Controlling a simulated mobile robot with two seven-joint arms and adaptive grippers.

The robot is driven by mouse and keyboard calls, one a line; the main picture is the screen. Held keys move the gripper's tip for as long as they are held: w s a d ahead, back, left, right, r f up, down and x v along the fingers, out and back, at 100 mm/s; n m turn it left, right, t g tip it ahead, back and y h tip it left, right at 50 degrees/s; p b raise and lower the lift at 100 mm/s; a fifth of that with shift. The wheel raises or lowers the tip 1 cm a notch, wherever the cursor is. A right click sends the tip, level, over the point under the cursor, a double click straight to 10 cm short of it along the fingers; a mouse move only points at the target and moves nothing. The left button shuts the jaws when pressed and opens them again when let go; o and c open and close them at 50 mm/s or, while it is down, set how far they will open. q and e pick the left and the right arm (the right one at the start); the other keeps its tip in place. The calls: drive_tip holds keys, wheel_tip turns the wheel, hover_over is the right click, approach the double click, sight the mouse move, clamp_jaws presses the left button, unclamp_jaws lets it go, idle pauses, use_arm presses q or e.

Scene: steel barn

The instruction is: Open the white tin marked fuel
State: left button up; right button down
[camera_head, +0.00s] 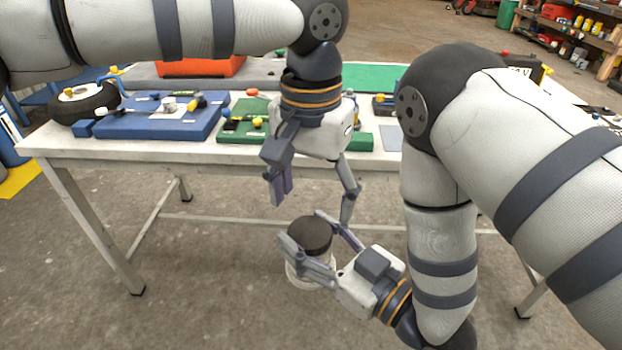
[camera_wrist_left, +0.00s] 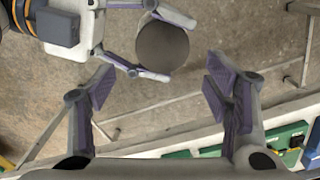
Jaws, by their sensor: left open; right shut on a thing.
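The white tin (camera_head: 300,277) stands upright in my right gripper (camera_head: 305,240), in front of the table's near edge. Its dark round lid (camera_head: 310,234) is on top; no fuel marking can be read. The right gripper's fingers are shut around the tin's sides. My left gripper (camera_head: 313,205) is open and empty, pointing down just above the lid. In the left wrist view, the lid (camera_wrist_left: 162,47) lies beyond the open left fingertips (camera_wrist_left: 158,88), toward the picture's top, with the right gripper's fingers on either side of it. Most of the white body is hidden there.
A white table (camera_head: 180,148) stands behind the grippers. It bears a blue board (camera_head: 150,122), a green board (camera_head: 240,128), a small wheel (camera_head: 82,105) and an orange box (camera_head: 200,66). Bare concrete floor lies below the tin. Shelves stand at the far right.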

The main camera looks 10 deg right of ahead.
sight(313, 229)
use_arm(q)
wheel_tip(313, 229, down, 6)
drive_tip(key=shift+r, duration=0.25)
drive_tip(key=c, duration=1.2)
drive_tip(key=o, duration=1.3)
drive_tip(key=shift+r, duration=0.1)
